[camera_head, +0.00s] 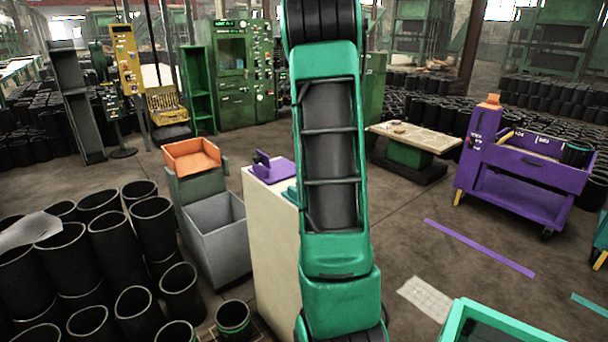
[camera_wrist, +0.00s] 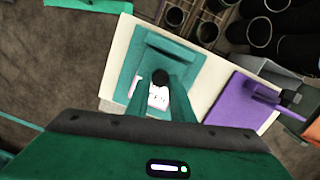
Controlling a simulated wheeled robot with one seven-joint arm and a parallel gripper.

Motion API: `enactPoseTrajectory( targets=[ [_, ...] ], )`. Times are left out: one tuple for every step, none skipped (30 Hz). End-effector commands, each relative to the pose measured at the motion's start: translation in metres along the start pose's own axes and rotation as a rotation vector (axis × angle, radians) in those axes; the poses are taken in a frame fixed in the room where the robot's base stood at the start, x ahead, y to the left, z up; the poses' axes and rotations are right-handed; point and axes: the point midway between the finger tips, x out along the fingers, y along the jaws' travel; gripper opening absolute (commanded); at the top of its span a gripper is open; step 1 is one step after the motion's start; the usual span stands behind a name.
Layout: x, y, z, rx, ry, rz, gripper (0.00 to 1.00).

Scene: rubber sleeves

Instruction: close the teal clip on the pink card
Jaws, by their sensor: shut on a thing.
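The teal clip (camera_wrist: 140,75) lies on a pale cabinet top in the wrist view, with a raised teal bar (camera_wrist: 172,52) along its far side. My gripper (camera_wrist: 160,80) reaches over it from below, its two teal fingers closing together at a round black knob, which appears to be the clip's. The pink card (camera_wrist: 157,97), pale with dark marks, shows between the fingers on the teal plate and is partly hidden by them. Whether the clip presses on the card cannot be seen. In the head view my arm hides nearly all of the teal clip (camera_head: 291,193).
A purple clip (camera_wrist: 240,105) with a black knob is on the same pale cabinet (camera_head: 272,245), to the right in the wrist view. Grey bins (camera_head: 218,228) and black rubber sleeves (camera_head: 110,240) stand left of the cabinet. A purple cart (camera_head: 520,190) stands to the right.

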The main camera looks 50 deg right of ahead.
Motion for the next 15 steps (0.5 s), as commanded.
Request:
enactPoseTrajectory(
  targets=[
    [0.0020,-0.0047,0.0002,-0.012,-0.016,-0.010,0.00],
    [0.0025,-0.0046,-0.0001,-0.012,-0.025,-0.012,0.00],
    [0.0033,-0.0046,-0.0001,-0.013,-0.038,-0.014,0.00],
    [0.0036,-0.0046,-0.0004,-0.014,-0.045,-0.016,0.00],
    [0.0037,-0.0045,-0.0009,-0.015,-0.052,-0.019,0.00],
    [0.0038,-0.0051,-0.0009,-0.016,-0.060,-0.021,0.00],
    [0.0039,-0.0052,-0.0011,-0.017,-0.066,-0.024,0.00],
    [0.0041,-0.0051,-0.0015,-0.017,-0.071,-0.025,0.00],
    [0.0045,-0.0053,-0.0014,-0.019,-0.078,-0.026,0.00],
    [0.0048,-0.0054,-0.0013,-0.019,-0.082,-0.027,0.00],
    [0.0051,-0.0053,-0.0014,-0.018,-0.086,-0.028,0.00],
    [0.0054,-0.0055,-0.0014,-0.019,-0.090,-0.029,0.00],
    [0.0056,-0.0057,-0.0013,-0.020,-0.093,-0.030,0.00],
    [0.0056,-0.0060,-0.0012,-0.021,-0.095,-0.030,0.00],
    [0.0057,-0.0062,-0.0011,-0.022,-0.097,-0.031,0.00]
  ],
)
